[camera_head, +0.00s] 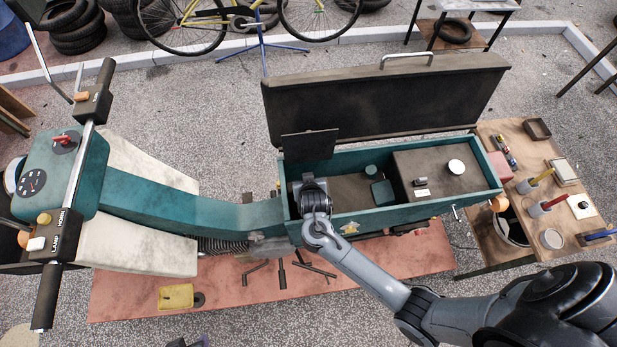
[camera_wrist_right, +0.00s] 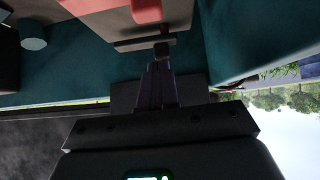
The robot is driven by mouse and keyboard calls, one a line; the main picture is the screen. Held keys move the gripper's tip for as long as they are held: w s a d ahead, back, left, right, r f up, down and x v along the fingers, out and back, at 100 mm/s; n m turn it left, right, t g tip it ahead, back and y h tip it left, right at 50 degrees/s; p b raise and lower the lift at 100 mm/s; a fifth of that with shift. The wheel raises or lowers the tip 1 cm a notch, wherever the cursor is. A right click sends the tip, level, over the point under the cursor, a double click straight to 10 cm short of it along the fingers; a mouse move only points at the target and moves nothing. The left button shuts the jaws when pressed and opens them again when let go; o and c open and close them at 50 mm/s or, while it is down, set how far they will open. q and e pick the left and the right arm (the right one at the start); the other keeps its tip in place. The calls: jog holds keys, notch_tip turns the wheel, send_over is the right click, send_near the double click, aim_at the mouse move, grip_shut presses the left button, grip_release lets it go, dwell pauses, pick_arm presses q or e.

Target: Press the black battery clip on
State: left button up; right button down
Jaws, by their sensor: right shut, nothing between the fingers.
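My right gripper (camera_wrist_right: 160,62) is shut and points down into the left end of the teal box (camera_head: 420,208), by the box's left wall. In the right wrist view its narrow fingers are together, with nothing seen between them. Their tips are at a dark crossbar (camera_wrist_right: 128,43); I cannot tell whether they touch it. A red block (camera_wrist_right: 147,10) lies just beyond this bar. I cannot make out for sure which dark part is the black battery clip. In the head view my wrist hides that corner of the box. My left gripper is not in view.
The box's dark lid (camera_head: 385,100) stands open behind it, and a small dark panel (camera_head: 310,146) stands up at its left end. A dark block (camera_head: 440,172) fills the box's right part. A wooden table (camera_head: 480,235) with tools stands at the right.

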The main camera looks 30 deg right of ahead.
jog(key=shift+a, duration=0.45)
jog(key=shift+r+p, duration=0.25)
jog(key=shift+p, duration=0.15)
jog(key=w+d+r+p+v, duration=0.15)
jog(key=p+v, duration=0.35)
jog(key=v, duration=0.7)
jog(key=shift+n+g+y, duration=0.3)
jog(key=shift+n+g, duration=0.2)
jog(key=shift+n, duration=0.3)
jog(key=s+d, duration=0.1)
jog(key=s, duration=0.2)
jog(key=s+d+f, duration=0.1)
jog(key=s+d, duration=0.1)
jog(key=s, duration=0.1)
jog(key=s+d+f, duration=0.1)
jog(key=s+d, duration=0.1)
jog(key=s, duration=0.1)
jog(key=shift+f, duration=0.15)
jog(key=s+a+r+n+g+y, duration=0.3)
jog(key=s+a+r+n+y, duration=0.15)
jog(key=s+r, duration=0.45)
notch_tip(320, 180, down, 54)
jog(key=b, duration=5.4)
jog(key=shift+s+f+n+h, duration=0.15)
jog(key=shift+s+n+h, duration=0.1)
jog(key=shift+n+h, duration=0.15)
